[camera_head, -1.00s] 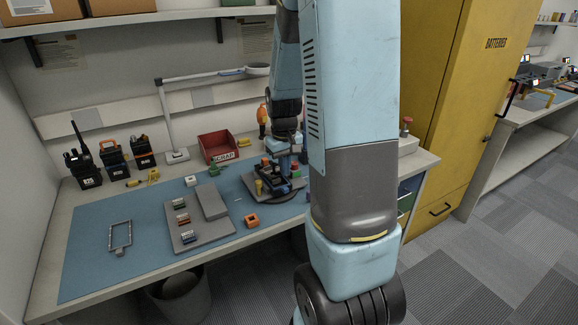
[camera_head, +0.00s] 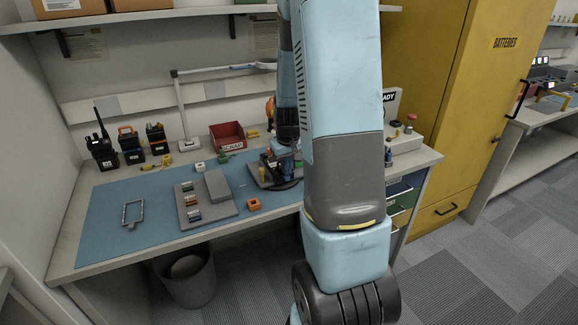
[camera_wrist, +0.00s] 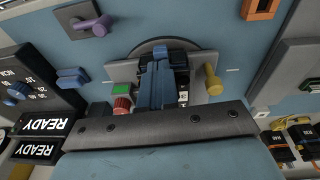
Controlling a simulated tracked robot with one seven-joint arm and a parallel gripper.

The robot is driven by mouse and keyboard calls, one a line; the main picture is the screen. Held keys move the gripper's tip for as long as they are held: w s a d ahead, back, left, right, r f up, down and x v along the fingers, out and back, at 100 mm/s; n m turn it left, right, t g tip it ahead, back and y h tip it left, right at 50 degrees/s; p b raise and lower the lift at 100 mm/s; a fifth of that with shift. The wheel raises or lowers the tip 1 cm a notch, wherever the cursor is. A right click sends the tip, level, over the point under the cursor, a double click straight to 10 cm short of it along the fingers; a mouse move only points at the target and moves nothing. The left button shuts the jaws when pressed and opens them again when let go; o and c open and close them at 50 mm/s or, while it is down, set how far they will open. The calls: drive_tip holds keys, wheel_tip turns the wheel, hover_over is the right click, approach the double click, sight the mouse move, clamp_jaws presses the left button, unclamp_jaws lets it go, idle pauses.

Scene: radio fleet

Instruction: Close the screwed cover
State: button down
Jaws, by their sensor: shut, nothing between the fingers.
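A grey fixture plate on a dark round base (camera_wrist: 125,70) lies under my gripper (camera_wrist: 159,68) in the wrist view. A black device sits on the plate, largely hidden behind my blue fingers. I cannot single out the screwed cover for certain. My fingers are shut and empty, over the device; contact cannot be told. In the head view the fixture (camera_head: 262,173) is partly covered by my arm.
A grey tray of small modules (camera_head: 222,210), an orange block (camera_head: 254,204) and a metal frame (camera_head: 132,214) lie on the blue mat. Several radios (camera_head: 130,145) and a red scrap bin (camera_head: 227,136) stand behind. A READY sign (camera_wrist: 40,126) stands beside the fixture.

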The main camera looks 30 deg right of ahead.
drive_tip(key=shift+s+d, duration=0.1)
drive_tip(key=shift+s+r, duration=0.45)
drive_tip(key=shift+s, duration=0.25)
